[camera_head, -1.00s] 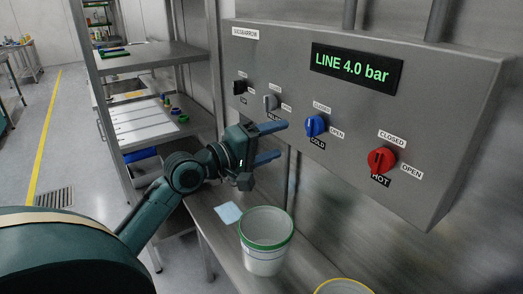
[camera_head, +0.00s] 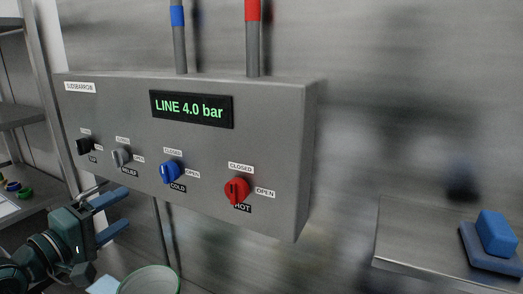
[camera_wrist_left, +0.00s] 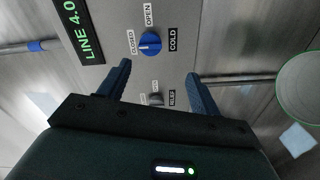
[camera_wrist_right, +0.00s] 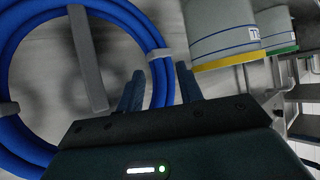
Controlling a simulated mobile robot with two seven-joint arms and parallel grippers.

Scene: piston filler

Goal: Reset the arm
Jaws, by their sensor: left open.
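My left arm comes in at the lower left of the head view. Its gripper (camera_head: 126,208) is open and empty, with its blue fingers apart in front of the grey control panel (camera_head: 270,150), below the grey knob (camera_head: 121,157). In the left wrist view the open fingers (camera_wrist_left: 159,70) point at the panel, with the blue COLD knob (camera_wrist_left: 150,44) beyond them. My right gripper (camera_wrist_right: 160,70) shows only in the right wrist view. Its fingers are apart, in front of a coiled blue hose (camera_wrist_right: 105,15), and nothing is visibly held.
The panel also carries a red HOT knob (camera_head: 236,190), a black knob (camera_head: 84,146) and a display (camera_head: 191,109) reading LINE 4.0 bar. A green-rimmed bucket (camera_head: 150,283) stands below. A blue block (camera_head: 497,233) sits on a steel ledge (camera_head: 410,245) at right.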

